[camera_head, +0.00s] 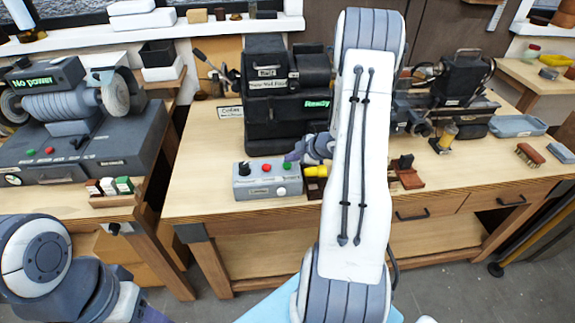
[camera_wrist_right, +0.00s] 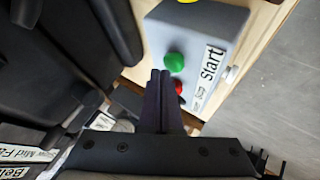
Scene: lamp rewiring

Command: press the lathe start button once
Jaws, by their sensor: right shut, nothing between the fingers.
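The grey control box (camera_head: 243,188) sits on the front of the middle bench, with a black knob, a red button (camera_head: 267,168) and a green button (camera_head: 286,167) on top. In the right wrist view the box carries a "Start" label (camera_wrist_right: 211,64). The green button (camera_wrist_right: 174,62) and red button (camera_wrist_right: 180,88) show there too. My right gripper (camera_wrist_right: 160,75) is shut and empty, its tips close beside the green button; I cannot tell if they touch. In the head view my right gripper (camera_head: 293,155) is by the box's right end. My left gripper is out of view.
A black machine (camera_head: 262,110) with a green "Ready" display stands behind the box. A yellow item (camera_head: 315,181) lies right of the box. A "No power" grinder (camera_head: 62,95) is at left. A brush (camera_head: 530,154) and blue tray (camera_head: 517,126) are at right.

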